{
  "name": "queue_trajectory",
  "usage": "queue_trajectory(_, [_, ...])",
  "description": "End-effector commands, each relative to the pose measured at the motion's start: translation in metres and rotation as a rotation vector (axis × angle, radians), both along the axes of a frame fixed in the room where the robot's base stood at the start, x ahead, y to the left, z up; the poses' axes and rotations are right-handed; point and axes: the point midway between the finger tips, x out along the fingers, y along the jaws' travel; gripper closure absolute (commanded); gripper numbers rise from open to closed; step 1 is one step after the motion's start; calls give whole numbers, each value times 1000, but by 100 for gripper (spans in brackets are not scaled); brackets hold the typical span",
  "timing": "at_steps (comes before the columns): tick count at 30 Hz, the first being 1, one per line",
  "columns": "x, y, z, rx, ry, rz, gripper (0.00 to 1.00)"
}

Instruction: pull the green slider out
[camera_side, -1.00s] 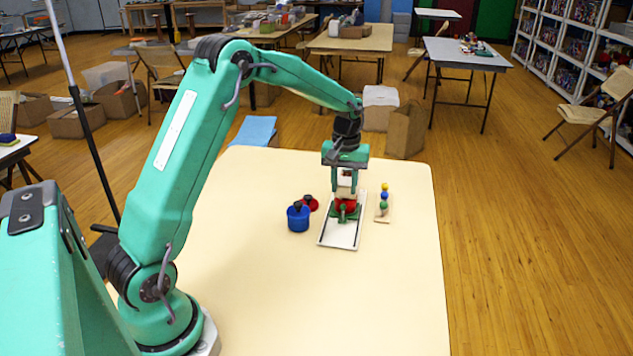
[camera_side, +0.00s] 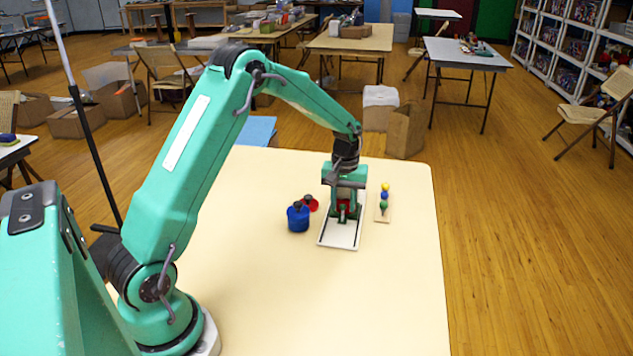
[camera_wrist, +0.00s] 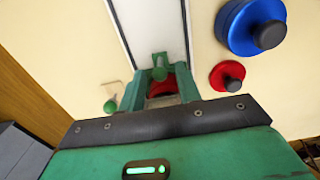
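The green slider (camera_wrist: 160,68), with an upright knob, sits in a long white track (camera_side: 340,237) on the table. A red piece (camera_side: 344,205) is just behind the knob; it also shows in the wrist view (camera_wrist: 165,84). My gripper (camera_side: 343,216) is low over the track, pointing down, with one finger on each side of the red piece. The fingers look apart. Whether they touch the slider or the red piece is hidden. The bare near end of the track lies in front of the slider.
A wooden base with yellow, blue and green beads (camera_side: 384,197) stands close on the right. The near table is clear.

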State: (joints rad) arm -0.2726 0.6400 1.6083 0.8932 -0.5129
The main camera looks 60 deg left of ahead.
Motion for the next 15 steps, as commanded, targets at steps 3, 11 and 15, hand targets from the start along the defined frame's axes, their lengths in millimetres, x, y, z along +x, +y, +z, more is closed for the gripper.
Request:
queue_trajectory(3, [0,0,0,0,0,0,66])
queue_trajectory(11, [0,0,0,0,0,0,100])
queue_trajectory(15, [0,0,0,0,0,0,100])
